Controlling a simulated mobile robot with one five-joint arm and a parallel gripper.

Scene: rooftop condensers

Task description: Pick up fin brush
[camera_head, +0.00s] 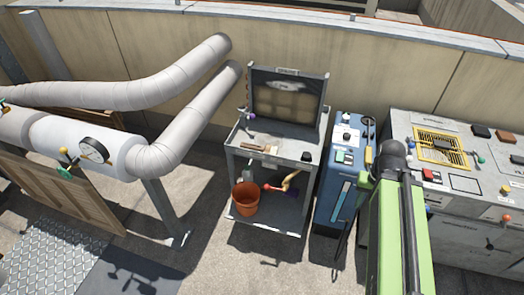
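A small flat brush-like thing (258,147) with a tan part lies on the top shelf of a grey metal cart (243,133). It looks like the fin brush, but it is too small to be sure. A green arm of mine rises at the right of the view, with a dark rounded joint at its upper end. My gripper's fingers do not show, so I cannot see whether they hold anything. The arm is well to the right of the cart, with a blue cabinet (343,150) between them.
An orange bucket (245,199) and a red-tipped tool (268,187) sit on the cart's lower shelf. A dark framed panel (288,97) stands at the cart's back. Large pipes (180,125) run at left; a grey control bench (465,205) stands right. Floor in front is clear.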

